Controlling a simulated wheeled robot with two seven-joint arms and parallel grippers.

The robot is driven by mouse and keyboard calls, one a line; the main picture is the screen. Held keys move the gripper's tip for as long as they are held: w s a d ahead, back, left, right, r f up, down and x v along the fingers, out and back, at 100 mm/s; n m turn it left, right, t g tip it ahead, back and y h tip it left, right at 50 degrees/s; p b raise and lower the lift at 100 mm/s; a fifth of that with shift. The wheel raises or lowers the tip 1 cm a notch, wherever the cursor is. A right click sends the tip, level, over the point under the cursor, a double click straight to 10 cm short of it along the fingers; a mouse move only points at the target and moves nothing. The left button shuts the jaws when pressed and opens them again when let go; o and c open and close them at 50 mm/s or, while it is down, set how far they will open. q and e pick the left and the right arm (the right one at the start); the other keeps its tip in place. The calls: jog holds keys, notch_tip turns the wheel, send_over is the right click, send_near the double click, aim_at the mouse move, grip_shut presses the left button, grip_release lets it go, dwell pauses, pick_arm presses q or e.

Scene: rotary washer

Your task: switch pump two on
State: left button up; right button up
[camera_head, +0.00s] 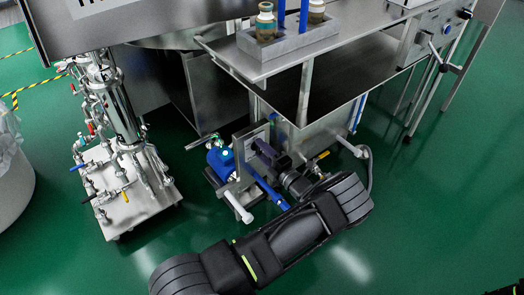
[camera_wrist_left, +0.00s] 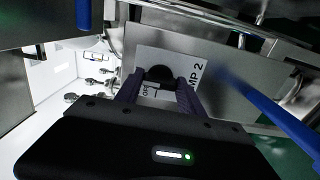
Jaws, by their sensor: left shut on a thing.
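The pump two switch is a black round knob (camera_wrist_left: 160,73) on a pale label plate (camera_wrist_left: 196,62) in the left wrist view. The plate's visible text ends in "MP 2", and a small marking that seems to read "OFF" shows below the knob. My left gripper (camera_wrist_left: 158,92) has its two dark fingers on either side of the knob and is shut on it. In the head view, my left gripper (camera_head: 267,152) is at the small upright panel (camera_head: 247,141) under the steel table; the knob is hidden there. My right gripper is not in view.
A blue pump motor (camera_head: 221,161) sits left of the panel, and a blue bar (camera_head: 267,189) runs close by. The steel table (camera_head: 283,62) overhangs the panel. A wheeled pipe stand (camera_head: 126,190) stands to the left. Green floor is clear at the right.

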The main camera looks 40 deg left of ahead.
pick_arm(q)
jog(key=o, duration=1.4)
jog(key=shift+c, duration=0.2)
jog(key=shift+d, duration=0.1)
jog(key=p+v, duration=0.1)
jog(key=v, duration=0.6)
jog(key=shift+d, duration=0.3)
jog(key=shift+s, duration=0.15)
